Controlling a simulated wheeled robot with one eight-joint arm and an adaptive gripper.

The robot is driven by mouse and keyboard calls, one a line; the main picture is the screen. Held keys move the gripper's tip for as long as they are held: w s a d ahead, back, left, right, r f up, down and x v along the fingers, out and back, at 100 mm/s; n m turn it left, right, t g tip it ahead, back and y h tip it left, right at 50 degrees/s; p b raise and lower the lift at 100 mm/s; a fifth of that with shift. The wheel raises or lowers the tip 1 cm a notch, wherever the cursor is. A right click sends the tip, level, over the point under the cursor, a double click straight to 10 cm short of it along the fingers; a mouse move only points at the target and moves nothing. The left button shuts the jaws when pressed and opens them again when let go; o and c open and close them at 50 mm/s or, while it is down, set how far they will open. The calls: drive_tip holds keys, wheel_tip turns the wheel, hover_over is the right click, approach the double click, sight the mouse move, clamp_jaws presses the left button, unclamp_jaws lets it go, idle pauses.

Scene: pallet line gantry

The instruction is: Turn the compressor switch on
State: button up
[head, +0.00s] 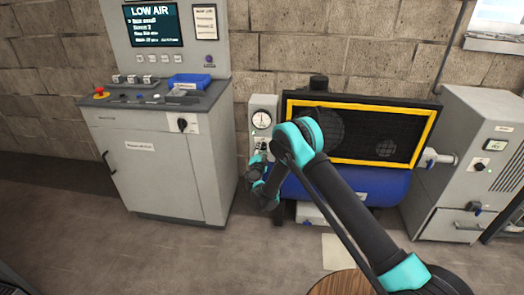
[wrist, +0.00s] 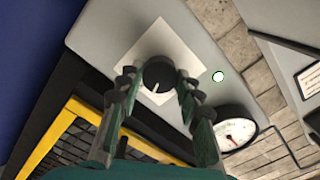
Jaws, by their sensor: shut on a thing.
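The compressor switch (wrist: 159,73) is a round black knob with a white pointer mark, on a white plate (wrist: 178,44) fixed to a grey panel. In the wrist view, my gripper (wrist: 158,78) has one finger on each side of the knob and is shut on it. The mark points toward the bottom of the wrist picture. In the head view, my arm reaches the grey panel (head: 263,101) left of the compressor (head: 392,184).
A pressure gauge (wrist: 235,132) and a small light (wrist: 218,76) sit beside the switch. A console (head: 150,165) with a screen (head: 153,25) reading LOW AIR stands left. A grey cabinet (head: 473,120) stands right.

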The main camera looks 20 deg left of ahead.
drive_tip(key=shift+m, duration=2.1)
drive_tip(key=o, duration=1.2)
drive_tip(key=shift+c, duration=0.2)
drive_tip(key=shift+s, duration=0.1)
drive_tip(key=v, duration=0.7)
drive_tip(key=shift+s, duration=0.2)
drive_tip(key=shift+d, duration=0.1)
